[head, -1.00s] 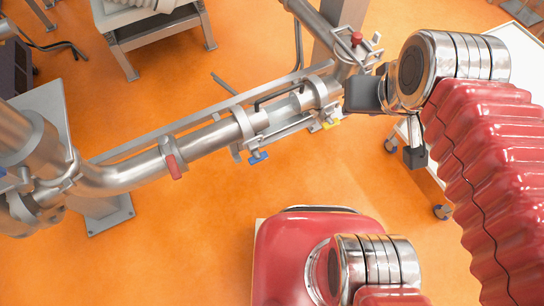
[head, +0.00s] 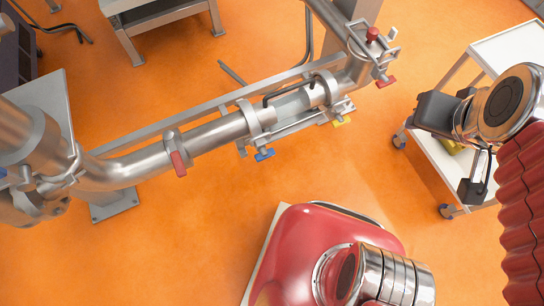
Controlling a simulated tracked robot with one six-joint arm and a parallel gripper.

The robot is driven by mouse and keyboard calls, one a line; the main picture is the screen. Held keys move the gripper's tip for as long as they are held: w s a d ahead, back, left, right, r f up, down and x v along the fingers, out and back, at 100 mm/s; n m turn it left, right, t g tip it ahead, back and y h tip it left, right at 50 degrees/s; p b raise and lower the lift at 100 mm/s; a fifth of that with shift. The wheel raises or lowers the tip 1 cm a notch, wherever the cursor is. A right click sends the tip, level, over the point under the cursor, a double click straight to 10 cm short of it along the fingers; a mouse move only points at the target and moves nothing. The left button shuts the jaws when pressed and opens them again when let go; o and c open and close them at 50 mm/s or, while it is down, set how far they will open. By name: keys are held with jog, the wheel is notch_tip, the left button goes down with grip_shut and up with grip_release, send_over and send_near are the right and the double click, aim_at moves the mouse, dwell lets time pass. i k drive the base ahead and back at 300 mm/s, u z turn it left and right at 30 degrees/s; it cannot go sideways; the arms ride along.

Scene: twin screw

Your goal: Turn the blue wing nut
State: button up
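The blue wing nut (head: 264,155) sits low on the near side of the steel pipe assembly, below a clamp ring (head: 258,118) at the left end of a clear pipe section (head: 291,103). A yellow wing nut (head: 342,122) sits to its right on the same assembly. My gripper (head: 408,122) is at the right, over the white cart, well apart from the blue wing nut. Its dark body shows, but its fingers cannot be made out.
Red handles are on the pipe at left (head: 178,163) and at upper right (head: 386,81). A white cart (head: 452,184) stands at right with a small yellow item (head: 452,147) on it.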

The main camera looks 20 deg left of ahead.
aim_at(264, 154)
jog(key=z, duration=0.05)
jog(key=k, duration=1.55)
jog(key=u, duration=1.45)
jog(key=i, duration=1)
jog(key=u, duration=0.1)
